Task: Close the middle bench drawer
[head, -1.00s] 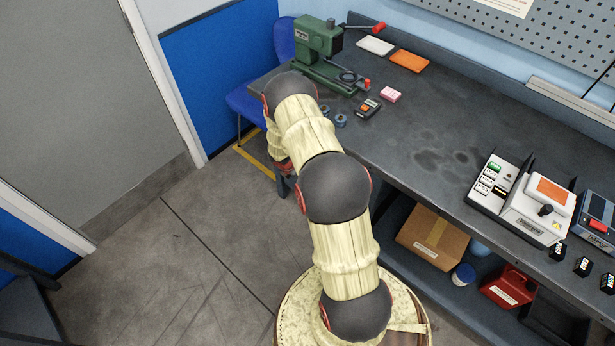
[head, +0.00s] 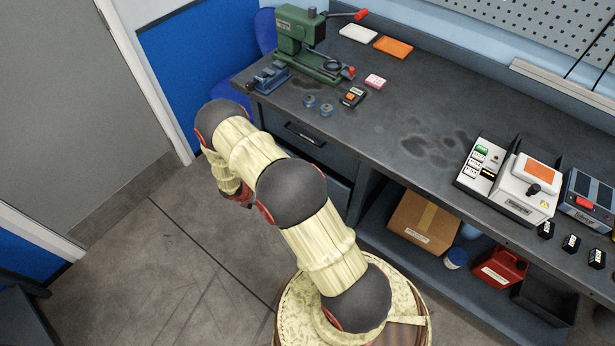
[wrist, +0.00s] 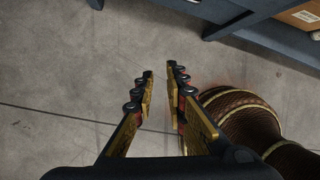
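The bench drawers are at the left end of the bench in the head view. The top drawer (head: 304,136) has a dark bar handle and looks flush. Below it, part of the middle drawer (head: 332,184) shows behind my arm; my arm hides much of it, and I cannot tell how far it stands out. My gripper (wrist: 161,72) shows in the wrist view with its fingers apart, a narrow gap between the tips and only floor there. It is empty and touches nothing visible.
On the bench top (head: 400,110) stand a green press (head: 300,40), a blue vise (head: 270,76) and a white instrument (head: 525,185). A cardboard box (head: 424,221) and a red can (head: 499,268) sit on the lower shelf. The floor (head: 150,260) to the left is clear.

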